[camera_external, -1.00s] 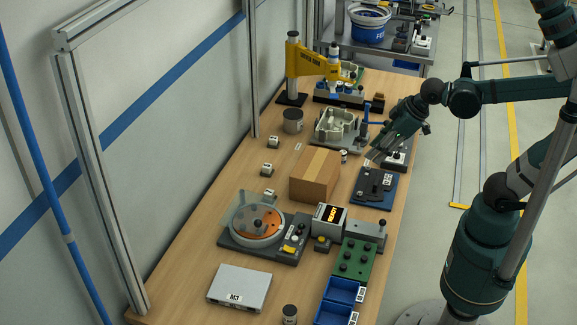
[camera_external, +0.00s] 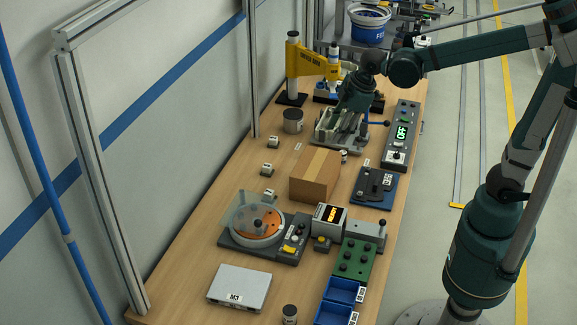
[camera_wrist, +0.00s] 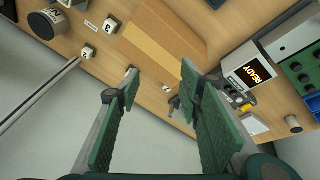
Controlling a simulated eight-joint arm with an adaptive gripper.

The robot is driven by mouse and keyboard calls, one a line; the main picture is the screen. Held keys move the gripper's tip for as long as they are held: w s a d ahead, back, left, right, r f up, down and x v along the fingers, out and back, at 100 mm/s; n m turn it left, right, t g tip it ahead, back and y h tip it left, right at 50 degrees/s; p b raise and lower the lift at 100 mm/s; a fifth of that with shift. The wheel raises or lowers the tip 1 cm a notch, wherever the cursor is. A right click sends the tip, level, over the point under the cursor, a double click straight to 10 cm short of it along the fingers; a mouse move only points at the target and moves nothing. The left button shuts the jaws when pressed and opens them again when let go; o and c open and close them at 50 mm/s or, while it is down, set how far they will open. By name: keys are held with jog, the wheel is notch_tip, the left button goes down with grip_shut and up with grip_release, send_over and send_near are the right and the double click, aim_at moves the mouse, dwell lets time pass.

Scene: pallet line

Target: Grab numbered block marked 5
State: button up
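Small white numbered blocks stand along the wall side of the bench: a far block (camera_external: 273,141), a middle block (camera_external: 266,169) and a near block (camera_external: 268,195) beside the turntable. Their digits are too small to read for certain.
A cardboard box (camera_external: 316,176) stands mid-bench, right of the blocks. A grey can (camera_external: 292,121) is behind them, and a turntable (camera_external: 256,224) is in front. A yellow press (camera_external: 312,60) rises at the back. Bare wood surrounds the blocks.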

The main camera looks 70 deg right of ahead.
jog(key=w+f+n+g+p, duration=0.1)
jog(key=w+n+p, duration=0.15)
jog(key=w, duration=0.55)
jog(key=n+g+p, duration=0.3)
jog(key=n+p, duration=0.2)
jog(key=n, duration=0.3)
send_over(266, 165)
jog(key=f, duration=1.4)
jog(key=shift+s+f, duration=0.1)
jog(key=shift+s, duration=0.1)
jog(key=shift+w+f, duration=0.2)
jog(key=shift+f, duration=0.15)
jog(key=shift+f, duration=0.1)
jog(key=shift+f, duration=1.2)
jog(key=shift+f, duration=0.1)
